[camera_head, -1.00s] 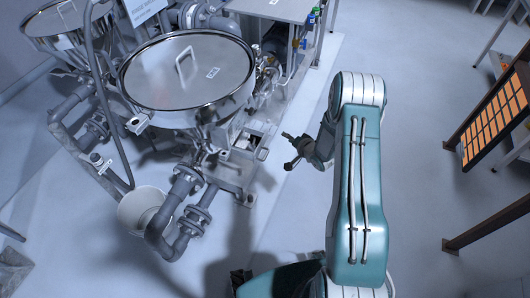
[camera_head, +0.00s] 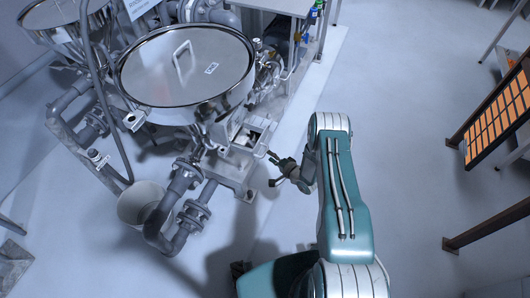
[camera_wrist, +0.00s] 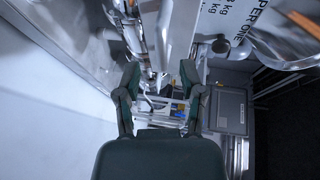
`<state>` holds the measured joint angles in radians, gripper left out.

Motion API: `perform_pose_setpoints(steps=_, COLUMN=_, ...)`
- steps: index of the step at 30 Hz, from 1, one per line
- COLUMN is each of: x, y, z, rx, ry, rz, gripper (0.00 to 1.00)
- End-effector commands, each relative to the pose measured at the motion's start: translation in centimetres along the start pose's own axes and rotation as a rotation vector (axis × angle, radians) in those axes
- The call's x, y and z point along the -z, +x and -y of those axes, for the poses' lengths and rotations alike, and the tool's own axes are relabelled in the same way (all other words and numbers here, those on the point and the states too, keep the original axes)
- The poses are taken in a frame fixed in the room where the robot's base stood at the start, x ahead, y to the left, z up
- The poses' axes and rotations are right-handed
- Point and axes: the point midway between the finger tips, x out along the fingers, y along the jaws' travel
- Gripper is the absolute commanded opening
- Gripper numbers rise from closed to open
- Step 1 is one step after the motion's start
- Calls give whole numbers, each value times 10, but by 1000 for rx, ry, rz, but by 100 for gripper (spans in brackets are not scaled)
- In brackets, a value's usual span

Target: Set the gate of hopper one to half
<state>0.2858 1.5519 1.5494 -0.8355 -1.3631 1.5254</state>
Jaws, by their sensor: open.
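The large steel hopper with a round lid and handle (camera_head: 185,70) stands left of centre in the head view. In the wrist view, the grey-white body at top right bears printing ending in "PER ONE" (camera_wrist: 232,18). A small pale open-topped part (camera_head: 252,136) sits low on the hopper's right side; I cannot tell whether it is the gate. My gripper (camera_head: 271,170) is open and empty, just right of and below that part, apart from it. In the wrist view its two fingers (camera_wrist: 160,82) are spread, with metal bars and fittings beyond them. The gate's setting cannot be made out.
A second hopper (camera_head: 62,18) stands at top left. Grey pipes (camera_head: 180,195) and a white bucket (camera_head: 143,203) are below the hopper. A metal table (camera_head: 275,6) stands behind. An orange-panelled rack (camera_head: 497,115) is at right. The floor between is clear.

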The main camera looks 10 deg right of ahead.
Motion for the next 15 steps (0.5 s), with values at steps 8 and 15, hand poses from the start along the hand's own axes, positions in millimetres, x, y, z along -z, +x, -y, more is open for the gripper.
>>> perform_pose_setpoints(steps=8, x=0, y=37, z=0, rx=0, ry=-1, rz=0, gripper=51)
perform_pose_setpoints(steps=15, x=0, y=42, z=0, rx=0, ry=0, rz=-1, gripper=51)
